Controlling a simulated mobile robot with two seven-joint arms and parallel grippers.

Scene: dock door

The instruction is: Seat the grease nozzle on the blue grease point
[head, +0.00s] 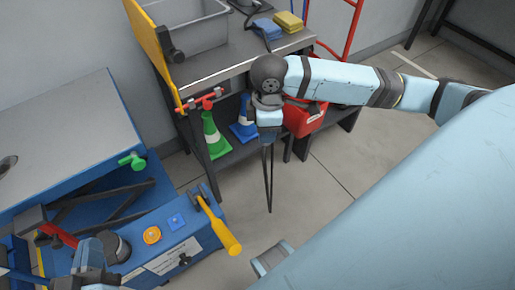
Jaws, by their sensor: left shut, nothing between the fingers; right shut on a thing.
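A yellow-handled lever (221,228) stands close to the right of the blue fitting. A dark workbench (230,60) with a grey bin (190,25) is behind. The floor under my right gripper is clear.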

